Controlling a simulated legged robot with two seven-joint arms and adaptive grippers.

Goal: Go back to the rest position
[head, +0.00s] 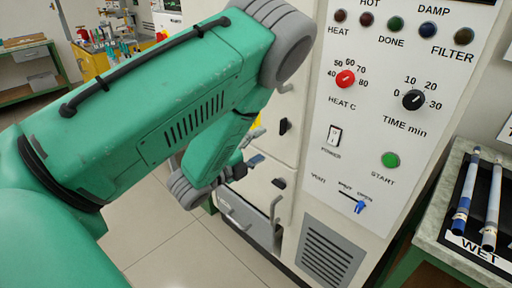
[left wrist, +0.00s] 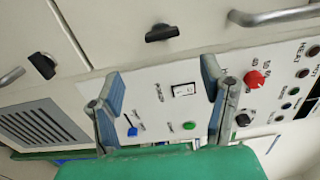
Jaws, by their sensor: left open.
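My green left arm comes in from the left of the head view and folds down in front of the machine. My left gripper (head: 250,164) is partly hidden behind the forearm, near the machine's lower doors. In the left wrist view the left gripper (left wrist: 160,84) is open, its two blue-grey fingers apart with nothing between them. The white control panel (head: 388,140) lies beyond the fingers, with its red knob (left wrist: 255,79), power switch (left wrist: 184,90) and green start button (left wrist: 189,126). My right gripper is not in view.
Door handles (head: 275,212) stick out from the machine. Tiled floor (head: 165,250) is clear below the arm.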

